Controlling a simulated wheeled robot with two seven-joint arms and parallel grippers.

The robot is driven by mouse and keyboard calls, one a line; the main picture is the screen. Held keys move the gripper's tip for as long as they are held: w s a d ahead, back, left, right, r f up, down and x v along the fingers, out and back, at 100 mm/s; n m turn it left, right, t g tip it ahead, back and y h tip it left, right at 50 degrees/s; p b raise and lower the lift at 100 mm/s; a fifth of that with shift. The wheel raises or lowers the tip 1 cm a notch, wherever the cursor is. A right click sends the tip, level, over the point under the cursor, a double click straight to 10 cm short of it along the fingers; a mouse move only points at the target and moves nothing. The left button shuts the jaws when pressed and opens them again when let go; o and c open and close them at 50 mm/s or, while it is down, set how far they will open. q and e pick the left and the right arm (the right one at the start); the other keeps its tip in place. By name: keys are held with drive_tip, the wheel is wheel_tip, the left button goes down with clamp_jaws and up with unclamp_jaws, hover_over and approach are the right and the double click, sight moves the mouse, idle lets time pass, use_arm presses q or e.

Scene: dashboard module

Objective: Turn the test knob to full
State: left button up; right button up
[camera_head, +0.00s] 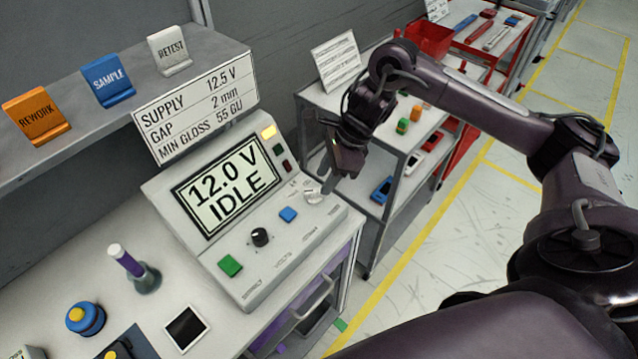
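The grey test console (245,290) stands on the bench with its screen (222,188) reading "12.0 V IDLE". A pale knob (312,195) is at the right of its sloped panel, and a black knob (260,237) is nearer the middle. The small labels are too blurred to tell which is the test knob. My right gripper (328,184) points down at the pale knob, with its fingertips very close to it. I cannot tell whether they touch it, or how far the fingers are apart. My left gripper is not in view.
A green button (230,265) and a blue button (288,214) are on the panel. A sign (197,108) reads "SUPPLY 12.5 V". A purple-and-white tool (127,262) stands in a holder left of the console. A shelf cart (365,110) stands behind my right arm.

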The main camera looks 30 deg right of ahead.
sight(317, 190)
drive_tip(key=shift+p+x, duration=0.35)
drive_tip(key=shift+x, duration=1.55)
drive_tip(key=shift+w, duration=0.1)
clamp_jaws()
